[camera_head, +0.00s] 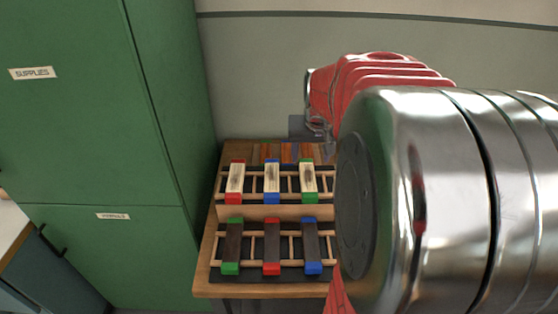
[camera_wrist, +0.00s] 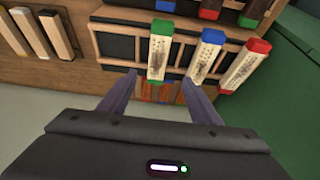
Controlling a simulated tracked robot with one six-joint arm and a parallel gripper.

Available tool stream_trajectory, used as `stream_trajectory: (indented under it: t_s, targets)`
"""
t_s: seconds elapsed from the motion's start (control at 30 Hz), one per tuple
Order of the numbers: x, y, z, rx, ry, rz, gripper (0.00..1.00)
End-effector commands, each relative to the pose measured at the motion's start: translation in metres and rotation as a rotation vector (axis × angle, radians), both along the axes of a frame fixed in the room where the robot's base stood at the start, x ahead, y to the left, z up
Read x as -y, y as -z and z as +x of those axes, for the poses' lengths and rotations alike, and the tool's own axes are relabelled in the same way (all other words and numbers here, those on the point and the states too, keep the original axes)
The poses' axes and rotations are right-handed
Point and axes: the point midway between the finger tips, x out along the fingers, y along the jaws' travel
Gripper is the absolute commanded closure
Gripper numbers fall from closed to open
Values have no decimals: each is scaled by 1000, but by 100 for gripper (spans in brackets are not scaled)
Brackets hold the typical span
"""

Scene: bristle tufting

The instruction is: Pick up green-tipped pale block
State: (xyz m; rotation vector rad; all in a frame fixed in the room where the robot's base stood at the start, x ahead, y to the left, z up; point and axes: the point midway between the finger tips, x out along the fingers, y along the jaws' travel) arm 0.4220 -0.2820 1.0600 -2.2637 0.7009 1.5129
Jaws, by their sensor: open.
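In the head view the same block (camera_head: 308,181) is rightmost in the back row, close to my arm. My gripper (camera_wrist: 158,79) is open and empty, one finger on each side of the block's near end in the picture. I cannot tell how far above the block the fingers are. My arm covers much of the right side of the head view.
Blue-tipped (camera_wrist: 207,56) and red-tipped (camera_wrist: 243,70) pale blocks lie beside it on the rack. A row of dark blocks with green (camera_head: 233,245), red (camera_head: 271,247) and blue (camera_head: 311,245) tips lies in front. A green cabinet (camera_head: 80,130) stands left of the wooden table (camera_head: 208,250).

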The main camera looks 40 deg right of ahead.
Motion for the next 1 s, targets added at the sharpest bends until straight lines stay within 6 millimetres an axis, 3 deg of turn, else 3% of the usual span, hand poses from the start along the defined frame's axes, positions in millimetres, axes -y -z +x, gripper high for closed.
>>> stream_trajectory:
  t_s: [0.27, 0.8, 1.0]
  targets:
    - [2, 10, 3, -3, -1, 1, 42]
    - [17, 75, 25, -2, -2, 1, 42]
    - [18, 80, 27, 0, -2, 0, 42]
